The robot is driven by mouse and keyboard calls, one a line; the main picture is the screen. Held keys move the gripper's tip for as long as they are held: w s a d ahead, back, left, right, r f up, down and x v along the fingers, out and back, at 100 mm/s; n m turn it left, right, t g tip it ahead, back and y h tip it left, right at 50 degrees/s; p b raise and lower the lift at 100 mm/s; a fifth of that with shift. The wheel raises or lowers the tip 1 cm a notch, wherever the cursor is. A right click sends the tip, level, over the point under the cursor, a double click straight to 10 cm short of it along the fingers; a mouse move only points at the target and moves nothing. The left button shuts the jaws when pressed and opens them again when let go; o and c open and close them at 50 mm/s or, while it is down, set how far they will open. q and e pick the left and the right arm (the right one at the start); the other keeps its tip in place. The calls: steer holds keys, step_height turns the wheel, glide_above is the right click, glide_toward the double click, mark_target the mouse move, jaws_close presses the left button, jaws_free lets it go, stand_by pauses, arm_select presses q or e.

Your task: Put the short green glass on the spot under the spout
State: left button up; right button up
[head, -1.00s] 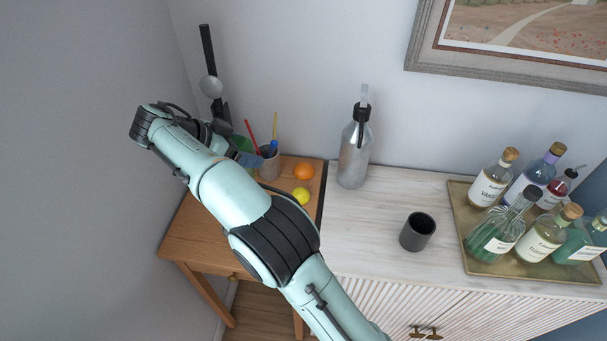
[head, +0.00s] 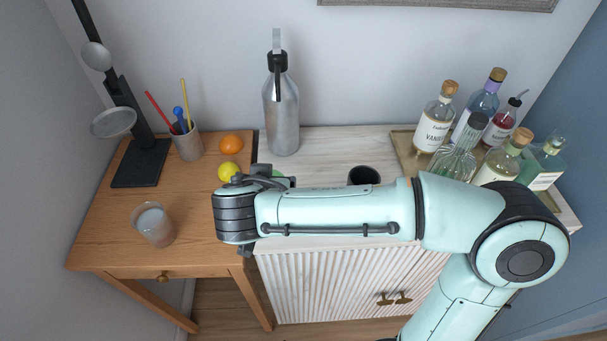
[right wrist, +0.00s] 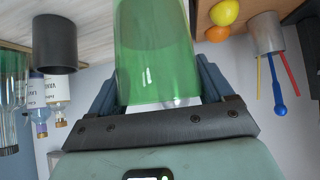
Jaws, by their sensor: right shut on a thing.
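The short green glass (right wrist: 155,45) is between the fingers of my right gripper (right wrist: 157,88) in the right wrist view. In the head view my right gripper (head: 264,173) is mostly hidden behind my forearm. The siphon bottle (head: 281,118) stands upright at the back, with a black head (head: 277,62). I cannot make out a marked spot under its spout. My left gripper is not in view.
A dark cup (head: 364,174) stands right of the gripper. The wooden table (head: 190,222) holds a clear tumbler (head: 155,226), orange (head: 231,144), lemon (head: 228,172), straw cup (head: 188,146) and black stand (head: 141,165).

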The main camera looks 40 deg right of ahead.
steer(key=shift+s+d+f+n+t+y+b, duration=0.2)
steer(key=shift+s+n, duration=0.1)
steer(key=shift+s, duration=0.35)
steer(key=shift+s+d+f+n+t+y+b, duration=0.1)
steer(key=shift+s+f+n+t+y+b, duration=0.15)
steer(key=shift+s, duration=0.35)
steer(key=shift+s+d, duration=0.1)
steer(key=p, duration=0.4)
glide_toward(282, 129)
steer(key=x, duration=0.4)
steer(key=shift+w+d+f, duration=0.1)
steer(key=shift+w+f, duration=0.1)
step_height(282, 129, down, 5)
steer(key=shift+f+b, duration=0.1)
steer(key=shift+b, duration=0.25)
steer(key=shift+w+d+f, duration=0.2)
steer(key=shift+d+f, duration=0.05)
steer(key=shift+f, duration=0.2)
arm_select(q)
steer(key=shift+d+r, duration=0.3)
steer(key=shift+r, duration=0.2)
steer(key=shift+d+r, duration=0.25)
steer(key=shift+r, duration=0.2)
arm_select(e)
steer(key=shift+w+f, duration=0.1)
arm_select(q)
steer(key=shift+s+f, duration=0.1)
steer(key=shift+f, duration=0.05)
